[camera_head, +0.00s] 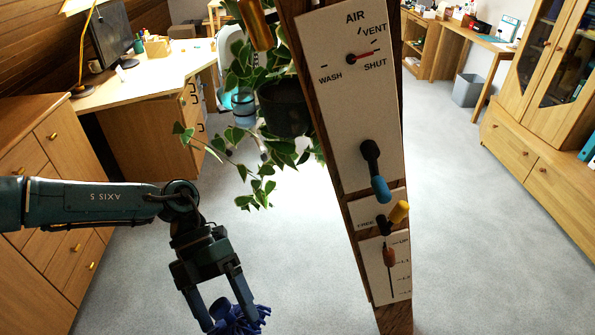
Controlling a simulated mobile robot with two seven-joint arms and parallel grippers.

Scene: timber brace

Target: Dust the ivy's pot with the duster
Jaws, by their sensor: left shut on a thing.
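The ivy (240,85) hangs in a dark pot (284,107) beside the left edge of a timber post, its leafy stems trailing down and to the left. The post covers part of the plant's right side. My left gripper (226,318) is at the bottom of the view, below and left of the pot and well apart from it. It is shut on the blue duster (240,320), whose fluffy strands show between and beside the fingers. The duster's lower part is cut off or hidden. My right gripper is not in view.
A wooden cabinet (40,118) and desk stand left, a glazed cabinet (535,140) right. Grey floor is clear between.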

